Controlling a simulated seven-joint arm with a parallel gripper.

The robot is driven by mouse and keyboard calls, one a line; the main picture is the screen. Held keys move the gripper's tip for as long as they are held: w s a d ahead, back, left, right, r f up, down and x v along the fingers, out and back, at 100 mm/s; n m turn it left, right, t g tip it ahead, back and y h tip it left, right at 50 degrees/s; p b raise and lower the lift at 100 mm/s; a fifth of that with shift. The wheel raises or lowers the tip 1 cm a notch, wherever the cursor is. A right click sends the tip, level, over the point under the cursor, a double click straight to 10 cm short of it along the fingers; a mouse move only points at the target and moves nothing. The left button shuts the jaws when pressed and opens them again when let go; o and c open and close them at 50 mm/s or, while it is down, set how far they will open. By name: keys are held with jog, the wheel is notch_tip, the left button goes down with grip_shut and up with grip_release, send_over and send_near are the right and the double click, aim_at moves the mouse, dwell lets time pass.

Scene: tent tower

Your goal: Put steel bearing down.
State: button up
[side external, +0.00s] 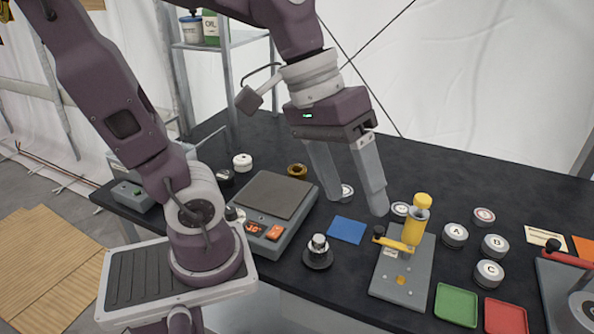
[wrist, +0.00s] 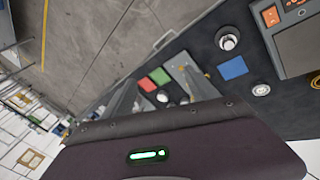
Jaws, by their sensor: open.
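In the wrist view a round silver piece (wrist: 261,90) lies beside the blue pad (wrist: 233,68), to the right of the open fingers. Its exact kind is too small to tell.
A scale (side external: 270,205) stands left, a brass ring (side external: 297,171) behind it. A silver knob on a dark base (side external: 318,250) is in front. A fixture with a yellow handle (side external: 416,225), lettered round weights (side external: 455,235), and green (side external: 456,305) and red (side external: 505,316) pads lie right.

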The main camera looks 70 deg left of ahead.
jog(key=shift+o, duration=0.4)
jog(key=s+a+m+t+y, duration=0.2)
jog(key=s+a+m+y, duration=0.1)
jog(key=s+a, duration=0.2)
jog(key=shift+s+a+f+y, duration=0.25)
jog(key=shift+s+a+y, duration=0.05)
jog(key=shift+a, duration=0.25)
